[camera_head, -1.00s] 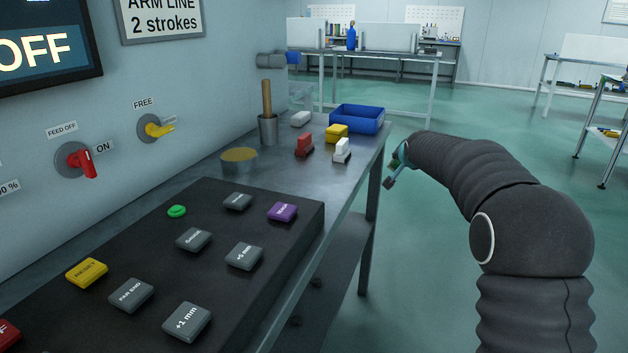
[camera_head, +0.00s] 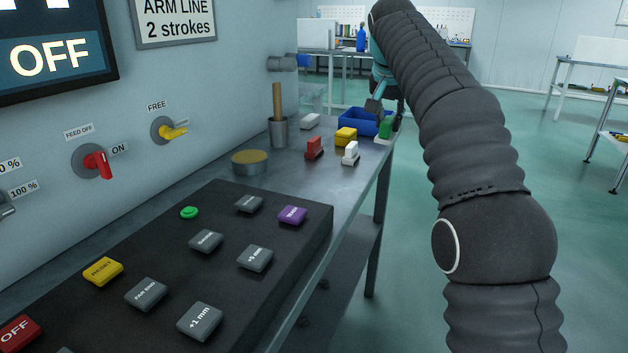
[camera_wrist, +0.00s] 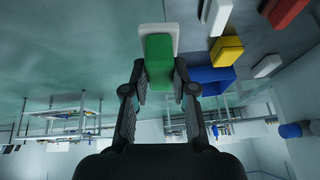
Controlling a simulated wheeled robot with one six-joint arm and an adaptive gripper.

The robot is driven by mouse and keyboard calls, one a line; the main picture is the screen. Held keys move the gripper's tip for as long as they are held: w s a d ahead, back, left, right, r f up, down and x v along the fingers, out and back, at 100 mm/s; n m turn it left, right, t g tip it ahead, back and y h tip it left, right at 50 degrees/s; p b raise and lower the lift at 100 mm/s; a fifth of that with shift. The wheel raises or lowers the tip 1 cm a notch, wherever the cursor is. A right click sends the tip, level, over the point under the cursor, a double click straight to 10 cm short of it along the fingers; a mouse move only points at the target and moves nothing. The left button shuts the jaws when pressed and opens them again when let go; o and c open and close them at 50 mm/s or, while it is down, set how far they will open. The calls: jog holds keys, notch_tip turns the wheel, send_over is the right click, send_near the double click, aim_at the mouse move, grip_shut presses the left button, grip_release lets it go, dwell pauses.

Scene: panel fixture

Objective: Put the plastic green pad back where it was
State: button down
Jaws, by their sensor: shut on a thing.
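I cannot tell whether the pad touches the bench top.
A red pad (camera_head: 314,147), a white pad (camera_head: 350,153), a yellow block (camera_head: 346,136) and a blue bin (camera_head: 358,120) stand close by on the bench (camera_head: 290,180). A cup with a wooden handle (camera_head: 278,132) stands near the wall. The button panel (camera_head: 180,245) fills the front.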

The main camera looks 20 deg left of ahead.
jog(key=s+r+n+g, duration=0.1)
jog(key=s+r, duration=0.2)
jog(key=s, duration=0.4)
jog(key=s+a+f, duration=0.1)
jog(key=a+f, duration=0.1)
jog(key=a, duration=0.1)
jog(key=s+a+f, duration=0.1)
jog(key=a+f, duration=0.1)
jog(key=a, duration=0.2)
jog(key=s+a+f, duration=0.1)
jog(key=a+f, duration=0.1)
jog(key=a, duration=0.2)
jog(key=shift+s+a+f+b, duration=0.2)
jog(key=shift+s+f+b, duration=0.1)
jog(key=shift+b, duration=0.05)
jog(key=shift+f+b, duration=0.75)
jog(key=shift+f, duration=1.25)
jog(key=c, duration=0.9)
grip_release()
jog(key=shift+c, duration=0.2)
